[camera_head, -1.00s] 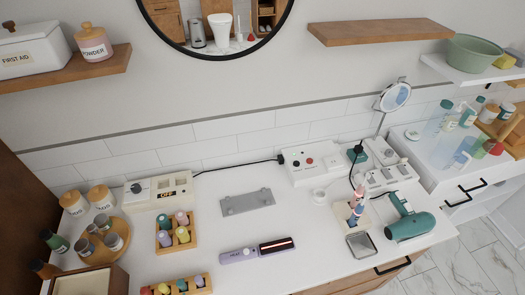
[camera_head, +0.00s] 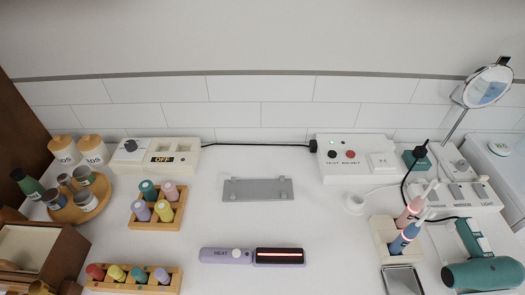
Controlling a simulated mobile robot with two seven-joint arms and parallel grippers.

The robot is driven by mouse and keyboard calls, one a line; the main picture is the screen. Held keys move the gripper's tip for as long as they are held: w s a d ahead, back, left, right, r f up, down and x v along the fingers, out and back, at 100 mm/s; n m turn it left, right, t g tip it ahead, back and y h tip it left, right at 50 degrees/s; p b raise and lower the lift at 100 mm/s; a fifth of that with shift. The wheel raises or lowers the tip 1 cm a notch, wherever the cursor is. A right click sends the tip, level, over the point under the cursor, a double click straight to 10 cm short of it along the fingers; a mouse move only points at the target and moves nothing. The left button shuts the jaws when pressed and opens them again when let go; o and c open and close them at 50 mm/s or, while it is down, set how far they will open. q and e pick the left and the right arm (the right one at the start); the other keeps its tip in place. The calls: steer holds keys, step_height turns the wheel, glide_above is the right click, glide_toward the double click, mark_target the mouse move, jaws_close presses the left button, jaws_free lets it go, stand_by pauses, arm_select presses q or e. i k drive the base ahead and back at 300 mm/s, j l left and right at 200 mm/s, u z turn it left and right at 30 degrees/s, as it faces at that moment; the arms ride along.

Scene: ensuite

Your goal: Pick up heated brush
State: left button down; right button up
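Neither of my grippers shows in the head view.
Wooden racks of coloured bottles (camera_head: 156,215) and (camera_head: 133,279) stand left of the brush. A toothbrush stand (camera_head: 381,236), a metal tray (camera_head: 402,280) and a teal hair dryer (camera_head: 482,274) stand to the right. A black cable (camera_head: 258,145) runs along the back. Counter around the brush is clear.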

mark_target(290, 258)
steer(key=i+j+z, duration=0.25)
steer(key=j+z, duration=0.2)
steer(key=j, duration=0.2)
steer(key=i+j+z, duration=0.25)
steer(key=j, duration=0.15)
steer(key=k, duration=0.05)
